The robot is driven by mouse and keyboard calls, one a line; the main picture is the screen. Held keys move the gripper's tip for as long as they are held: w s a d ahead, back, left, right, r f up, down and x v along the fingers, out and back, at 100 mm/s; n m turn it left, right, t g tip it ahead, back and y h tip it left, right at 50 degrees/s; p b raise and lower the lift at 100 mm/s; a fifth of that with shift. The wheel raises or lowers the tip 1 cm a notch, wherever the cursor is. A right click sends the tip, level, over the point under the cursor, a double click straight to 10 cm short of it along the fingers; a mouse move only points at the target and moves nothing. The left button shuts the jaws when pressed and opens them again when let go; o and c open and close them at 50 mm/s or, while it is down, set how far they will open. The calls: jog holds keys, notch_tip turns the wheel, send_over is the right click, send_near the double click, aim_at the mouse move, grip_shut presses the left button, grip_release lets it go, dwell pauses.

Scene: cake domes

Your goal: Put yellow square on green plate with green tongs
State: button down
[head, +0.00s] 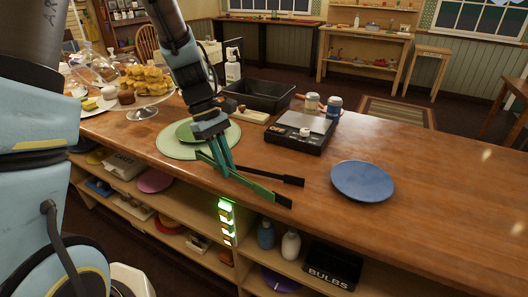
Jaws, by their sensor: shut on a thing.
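My gripper (226,168) is shut on the green tongs (245,184), above the front part of the wooden counter. The tongs' two arms spread toward the right, with dark ends apart and nothing between them.
A blue plate (362,181) lies on the counter to the right. A black scale (301,131), a black tray (259,95) and two jars stand behind. A glass stand of pastries (146,84) is at the left. The right counter is clear.

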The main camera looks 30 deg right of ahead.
jog(key=w+a+f+m, duration=0.1)
jog(key=w+a+f, duration=0.2)
jog(key=a, duration=0.6)
jog(key=w+a+f+m+y, duration=0.1)
jog(key=w+a+f, duration=0.3)
jog(key=a, duration=0.6)
jog(key=w+a+f+m, duration=0.2)
jog(key=w+a, duration=0.4)
jog(key=a, duration=0.4)
jog(key=shift+w+f+y, duration=0.3)
jog(key=shift+w+f, duration=0.05)
jog(key=shift+f, duration=0.4)
